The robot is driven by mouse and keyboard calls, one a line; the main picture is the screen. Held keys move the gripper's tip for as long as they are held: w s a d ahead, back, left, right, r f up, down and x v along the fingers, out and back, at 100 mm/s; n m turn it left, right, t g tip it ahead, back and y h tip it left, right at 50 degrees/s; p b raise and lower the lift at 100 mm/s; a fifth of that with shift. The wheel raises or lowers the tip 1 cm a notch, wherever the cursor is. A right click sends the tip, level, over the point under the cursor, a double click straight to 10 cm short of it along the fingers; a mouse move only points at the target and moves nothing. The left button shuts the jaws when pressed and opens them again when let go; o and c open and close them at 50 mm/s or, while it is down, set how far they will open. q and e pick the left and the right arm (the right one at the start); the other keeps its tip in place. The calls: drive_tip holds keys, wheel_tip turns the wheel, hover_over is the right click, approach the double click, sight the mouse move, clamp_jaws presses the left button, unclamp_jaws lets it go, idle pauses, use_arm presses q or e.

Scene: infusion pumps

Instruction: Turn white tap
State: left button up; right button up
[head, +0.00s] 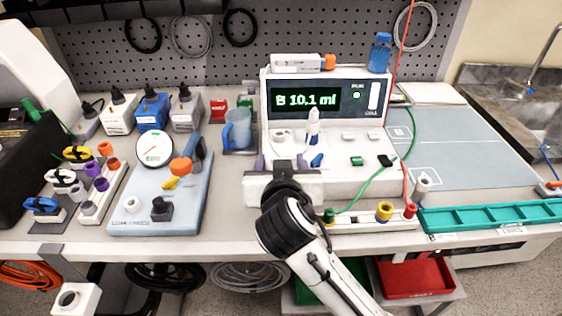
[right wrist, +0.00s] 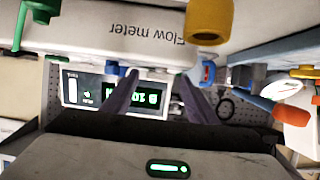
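A white cross-shaped tap (head: 60,179) sits in the grey rack at the far left, between a yellow tap (head: 77,153) and a blue tap (head: 41,205). A white lever (head: 313,121) also stands upright on the pump front, above a blue lever (head: 317,160). My right gripper (head: 281,162) is in front of the pump (head: 345,170), far right of the rack. In the right wrist view (right wrist: 157,80) its two fingers are apart, with nothing seen gripped between them. The gripper hides part of the pump's lower front.
A blue-grey board (head: 120,215) with a gauge and an orange knob lies between rack and pump. A blue jug (head: 237,130) stands behind. A flow meter strip with a yellow knob (head: 384,210) lies beside my right gripper. A green tube (head: 400,160) crosses the pump's right side.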

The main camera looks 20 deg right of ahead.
drive_tip(key=shift+r, duration=0.15)
wheel_tip(320, 180, up, 10)
drive_tip(key=shift+p, duration=0.3)
idle(0.4)
